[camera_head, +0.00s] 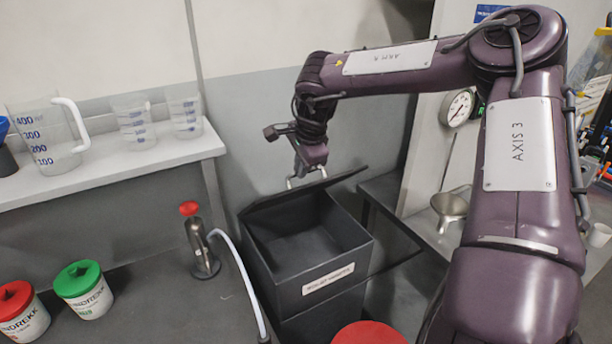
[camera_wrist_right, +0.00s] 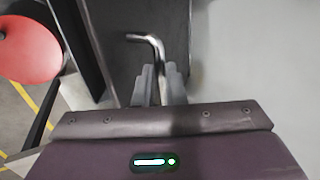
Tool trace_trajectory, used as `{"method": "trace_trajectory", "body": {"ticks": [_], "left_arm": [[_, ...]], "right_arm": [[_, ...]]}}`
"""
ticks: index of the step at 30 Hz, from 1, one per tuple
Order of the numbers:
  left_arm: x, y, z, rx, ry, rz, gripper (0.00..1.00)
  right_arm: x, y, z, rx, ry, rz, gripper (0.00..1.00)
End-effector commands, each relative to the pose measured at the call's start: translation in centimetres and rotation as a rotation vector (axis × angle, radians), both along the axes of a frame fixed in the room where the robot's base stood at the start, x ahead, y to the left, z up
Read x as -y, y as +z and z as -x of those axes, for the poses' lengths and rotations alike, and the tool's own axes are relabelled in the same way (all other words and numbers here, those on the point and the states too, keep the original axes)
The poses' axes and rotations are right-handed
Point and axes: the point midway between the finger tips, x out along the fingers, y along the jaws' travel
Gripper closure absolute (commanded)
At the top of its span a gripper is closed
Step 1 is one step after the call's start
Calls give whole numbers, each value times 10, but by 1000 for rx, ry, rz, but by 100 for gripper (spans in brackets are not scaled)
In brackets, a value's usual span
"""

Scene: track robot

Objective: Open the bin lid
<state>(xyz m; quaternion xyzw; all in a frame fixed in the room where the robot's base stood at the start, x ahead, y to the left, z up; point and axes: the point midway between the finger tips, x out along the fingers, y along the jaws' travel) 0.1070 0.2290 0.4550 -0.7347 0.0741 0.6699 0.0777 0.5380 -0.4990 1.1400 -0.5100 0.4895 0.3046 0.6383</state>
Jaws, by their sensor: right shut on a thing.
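The dark grey bin (camera_head: 325,262) stands in the middle of the head view, with a white label on its front. Its lid (camera_head: 305,190) is raised at the back, and the bin's empty-looking inside shows. My right gripper (camera_head: 308,170) is behind and above the lid's upper edge. It is shut on the bent metal lid handle (camera_head: 291,182). In the right wrist view, the handle (camera_wrist_right: 150,41) comes out from between the fingers (camera_wrist_right: 159,86). The handle's join to the lid is mostly hidden. My left gripper is not in view.
A red round top (camera_head: 369,333) is in front of the bin. A red-knobbed metal device (camera_head: 202,240) with a white hose stands left of it. Red-lidded (camera_head: 22,311) and green-lidded (camera_head: 84,290) tubs are further left. A white shelf (camera_head: 110,169) holds measuring jugs.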

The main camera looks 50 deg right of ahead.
Motion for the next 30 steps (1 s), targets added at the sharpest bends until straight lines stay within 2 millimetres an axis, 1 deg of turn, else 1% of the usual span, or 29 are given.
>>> {"method": "trace_trajectory", "body": {"ticks": [1,6,12,16,22,30], "left_arm": [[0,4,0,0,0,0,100],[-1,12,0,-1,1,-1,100],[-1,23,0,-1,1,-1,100],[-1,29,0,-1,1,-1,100],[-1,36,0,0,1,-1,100],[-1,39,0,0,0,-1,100]], "right_arm": [[4,8,-9,3,1,8,100],[13,25,-38,2,0,9,100],[23,37,-70,2,3,7,100],[28,41,-88,1,4,7,100],[33,43,-105,2,4,4,100],[35,43,-113,4,3,1,100]]}}
